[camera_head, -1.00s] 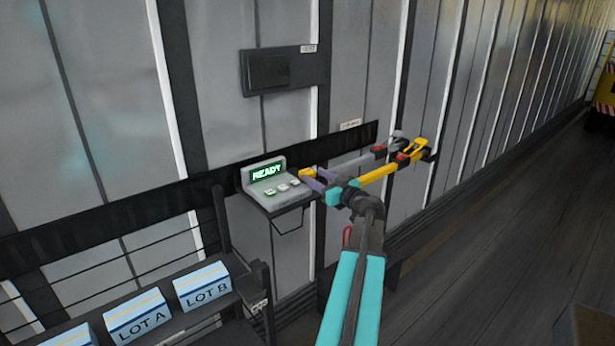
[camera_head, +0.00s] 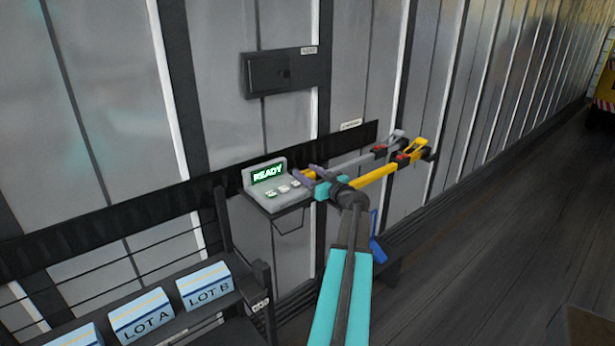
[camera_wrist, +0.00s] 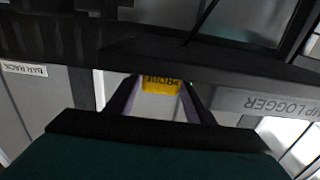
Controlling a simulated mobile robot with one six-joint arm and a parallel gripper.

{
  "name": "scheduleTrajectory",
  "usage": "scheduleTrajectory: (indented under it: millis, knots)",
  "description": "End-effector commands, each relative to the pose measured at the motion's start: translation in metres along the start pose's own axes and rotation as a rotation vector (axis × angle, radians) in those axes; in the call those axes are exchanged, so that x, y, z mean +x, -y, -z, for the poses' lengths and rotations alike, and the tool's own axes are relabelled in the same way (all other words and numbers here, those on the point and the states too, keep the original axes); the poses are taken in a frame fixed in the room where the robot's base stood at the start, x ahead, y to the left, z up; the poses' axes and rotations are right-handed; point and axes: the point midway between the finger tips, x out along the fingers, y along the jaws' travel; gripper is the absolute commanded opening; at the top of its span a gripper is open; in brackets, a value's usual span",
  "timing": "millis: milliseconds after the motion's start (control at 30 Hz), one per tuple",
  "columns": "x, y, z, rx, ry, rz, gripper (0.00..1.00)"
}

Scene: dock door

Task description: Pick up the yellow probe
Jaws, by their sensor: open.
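The yellow probe (camera_wrist: 162,83), marked PROBE, shows upside down in the wrist view, between the ends of the purple fingers. My gripper (camera_wrist: 158,88) is open, and a gap shows beside the probe. In the head view only a small yellow bit of the probe (camera_head: 312,173) shows among the fingers of my gripper (camera_head: 309,177), just right of the grey console. My fingers and wrist hide most of it. I cannot tell whether the fingers touch it.
The console (camera_head: 274,183) reads READY; its LOGGER lettering shows in the wrist view (camera_wrist: 278,105). Yellow (camera_head: 378,177) and grey (camera_head: 355,161) bars project right of my wrist. A shelf holds LOT A (camera_head: 143,315) and LOT B (camera_head: 206,287) boxes.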

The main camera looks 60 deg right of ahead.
Motion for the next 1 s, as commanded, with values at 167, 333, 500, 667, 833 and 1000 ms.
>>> scheduleTrajectory:
  millis: [167, 333, 500, 667, 833, 1000]
  knots:
    - [-0.0002, -0.0002, -0.0004, 0.0, 0.0, -0.001, 0.48]
    - [-0.0004, -0.0004, -0.0003, 0.0, 0.0, -0.001, 0.48]
    - [-0.0006, -0.0006, -0.0002, 0.0, 0.0, -0.001, 0.48]
    - [-0.0008, -0.0008, -0.0002, 0.0, 0.0, -0.001, 0.23]
    - [-0.0009, -0.0009, 0.0002, 0.0, -0.001, -0.001, 0.13]
    - [-0.001, -0.0011, 0.0006, 0.0, -0.001, -0.002, 0.13]
